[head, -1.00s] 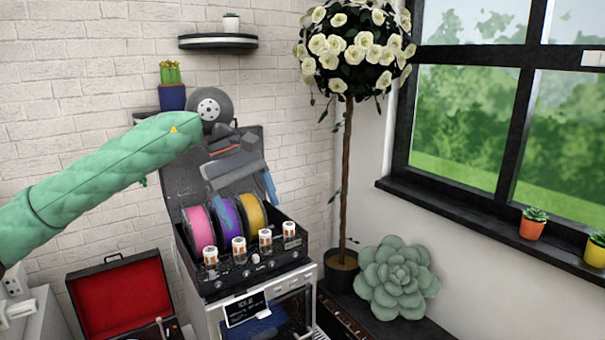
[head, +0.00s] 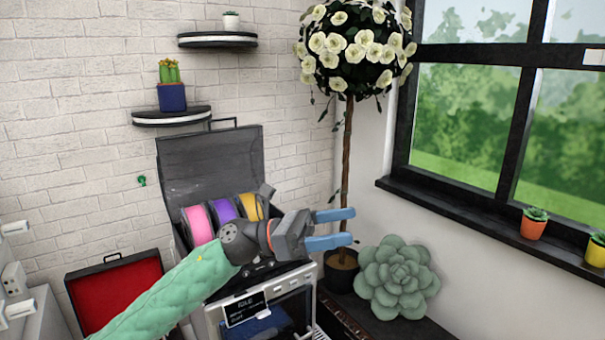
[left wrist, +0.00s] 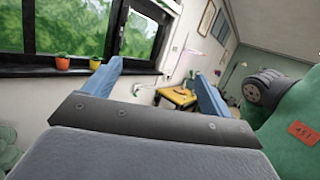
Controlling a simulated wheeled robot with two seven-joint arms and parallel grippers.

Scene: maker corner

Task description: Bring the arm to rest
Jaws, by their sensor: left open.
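My left arm in its green quilted sleeve comes in from the bottom left of the head view. My left gripper (head: 333,228) is at the middle of that view, with its two blue fingers apart and pointing right. Nothing is between the fingers. It hides part of the black case with spools and the front of the machine below. The left wrist view shows the same open gripper (left wrist: 155,85), with the room beyond it. My right gripper is not in view.
The open black case (head: 212,165) holds pink, purple and yellow spools on a white machine (head: 285,318). A flowering tree (head: 347,150) and a large succulent (head: 396,278) stand to the right. An open red-lined case (head: 115,290) is at left. Wall shelves (head: 172,116) are above.

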